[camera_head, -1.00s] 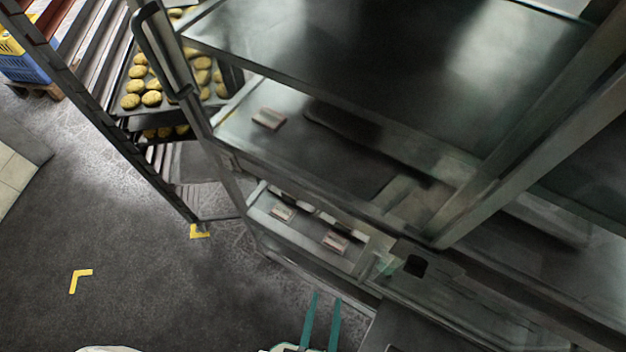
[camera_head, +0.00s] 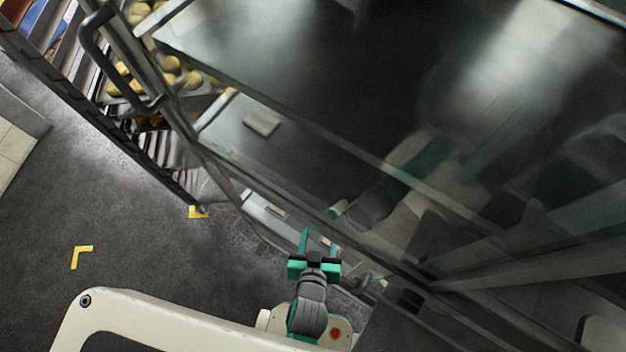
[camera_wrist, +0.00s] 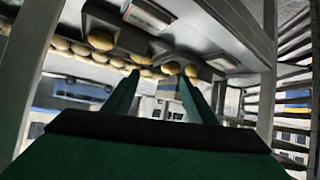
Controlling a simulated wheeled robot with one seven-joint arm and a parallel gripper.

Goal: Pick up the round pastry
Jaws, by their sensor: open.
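Several round yellow-brown pastries (camera_head: 171,80) lie on trays in the rack at the upper left of the head view. In the wrist view, a row of round pastries shows near the top, one (camera_wrist: 101,40) at the left and another (camera_wrist: 171,68) just beyond the fingertips. My green gripper (camera_head: 315,241) is at the lower middle of the head view, beside the steel shelves and well away from the rack. In the wrist view my gripper (camera_wrist: 160,88) has its two fingers apart with nothing held between them.
A small flat block (camera_head: 262,122) lies on a lower shelf. Open dark floor (camera_head: 140,260) with yellow corner marks (camera_head: 82,254) lies at the left.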

